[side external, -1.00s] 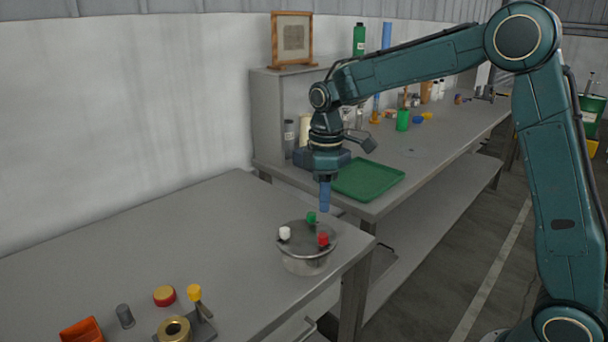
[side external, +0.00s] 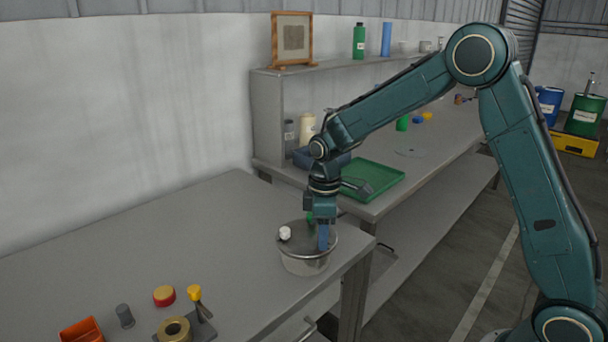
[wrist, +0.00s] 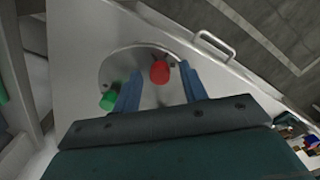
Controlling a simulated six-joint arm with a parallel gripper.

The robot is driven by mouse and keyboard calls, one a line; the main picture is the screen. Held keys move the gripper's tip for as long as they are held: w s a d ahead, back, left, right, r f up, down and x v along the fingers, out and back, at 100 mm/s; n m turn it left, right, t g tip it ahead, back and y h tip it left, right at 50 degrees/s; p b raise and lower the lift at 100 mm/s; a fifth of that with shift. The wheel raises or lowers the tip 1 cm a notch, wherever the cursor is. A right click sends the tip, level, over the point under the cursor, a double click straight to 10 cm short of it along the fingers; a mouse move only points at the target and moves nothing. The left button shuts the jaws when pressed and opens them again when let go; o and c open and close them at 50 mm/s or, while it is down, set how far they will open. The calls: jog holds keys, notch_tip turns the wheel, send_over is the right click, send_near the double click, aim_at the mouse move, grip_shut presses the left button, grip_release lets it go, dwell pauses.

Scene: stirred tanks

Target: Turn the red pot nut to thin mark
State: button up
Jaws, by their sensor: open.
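The pot (side external: 304,262) stands near the front right corner of the grey table, with a dark round lid. A white nut (side external: 285,233) and a green nut (side external: 309,217) sit on the lid. The red nut (wrist: 160,72) shows in the wrist view, between the blue fingers of my gripper (wrist: 157,80). It is hidden behind the fingers in the side view. My gripper (side external: 323,238) points down over the lid, open, with a gap on both sides of the nut. The green nut (wrist: 109,100) is just outside the left finger. I cannot make out the thin mark.
A green tray (side external: 385,178) lies on the bench behind. At the front left are a red and yellow cap (side external: 164,296), a grey cylinder (side external: 124,316), an orange bin (side external: 82,331) and a yellow-topped lever (side external: 195,294) by a brass ring (side external: 174,330). The table's middle is clear.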

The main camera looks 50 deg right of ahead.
grip_shut()
jog(key=shift+m, duration=0.5)
jog(key=m, duration=1)
jog(key=shift+r, duration=0.1)
dwell(0.3)
grip_release()
